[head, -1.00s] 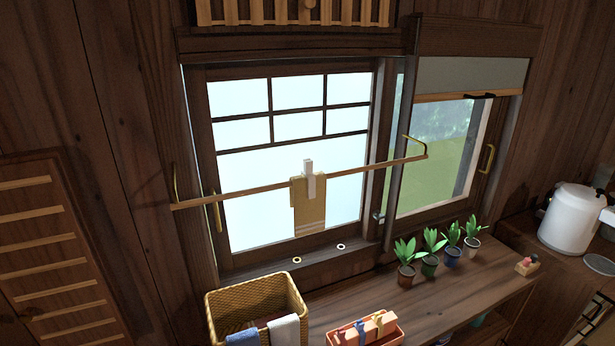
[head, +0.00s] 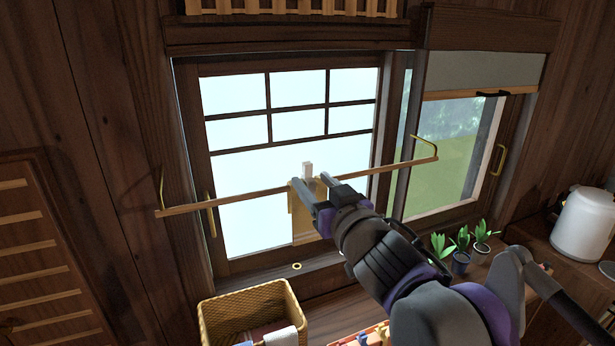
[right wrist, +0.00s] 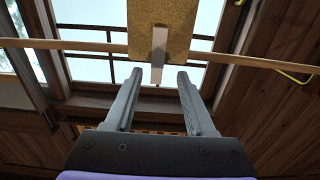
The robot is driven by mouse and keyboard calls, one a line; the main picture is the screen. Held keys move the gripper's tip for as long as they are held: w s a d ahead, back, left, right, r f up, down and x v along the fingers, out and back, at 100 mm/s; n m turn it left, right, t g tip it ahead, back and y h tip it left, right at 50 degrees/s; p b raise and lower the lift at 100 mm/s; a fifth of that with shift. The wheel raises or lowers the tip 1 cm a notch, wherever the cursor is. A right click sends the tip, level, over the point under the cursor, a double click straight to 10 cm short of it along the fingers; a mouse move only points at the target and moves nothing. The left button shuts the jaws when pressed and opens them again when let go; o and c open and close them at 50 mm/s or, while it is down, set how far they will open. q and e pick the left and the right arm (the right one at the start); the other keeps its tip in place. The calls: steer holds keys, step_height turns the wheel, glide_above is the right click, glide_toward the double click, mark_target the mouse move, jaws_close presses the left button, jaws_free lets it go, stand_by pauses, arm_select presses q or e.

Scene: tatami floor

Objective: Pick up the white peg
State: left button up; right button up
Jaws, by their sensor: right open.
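The white peg (head: 307,170) is clipped over the yellow cloth on the wooden rod in front of the window. In the right wrist view the peg (right wrist: 159,50) stands upright against the cloth (right wrist: 160,14). My right gripper (head: 313,186) is open in front of the cloth, and its fingers hide the peg's lower part in the head view. In the right wrist view, the peg's free end lies between the two fingertips (right wrist: 160,76), with gaps on both sides. My left gripper is not in view.
The wooden rod (head: 245,197) runs across the window on brass hooks. Below are a wicker basket (head: 225,323) with cloths and several potted plants (head: 461,258) on the shelf. A white pot (head: 583,228) stands at the right.

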steer(key=x, duration=0.2)
steer(key=shift+w+a, duration=0.1)
steer(key=shift+w, duration=0.3)
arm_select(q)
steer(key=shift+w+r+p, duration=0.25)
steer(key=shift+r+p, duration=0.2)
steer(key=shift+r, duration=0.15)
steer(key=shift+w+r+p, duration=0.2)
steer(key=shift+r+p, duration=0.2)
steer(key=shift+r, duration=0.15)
arm_select(e)
steer(key=x, duration=0.5)
steer(key=shift+w+d+r, duration=0.1)
steer(key=shift+d, duration=0.1)
jaws_close()
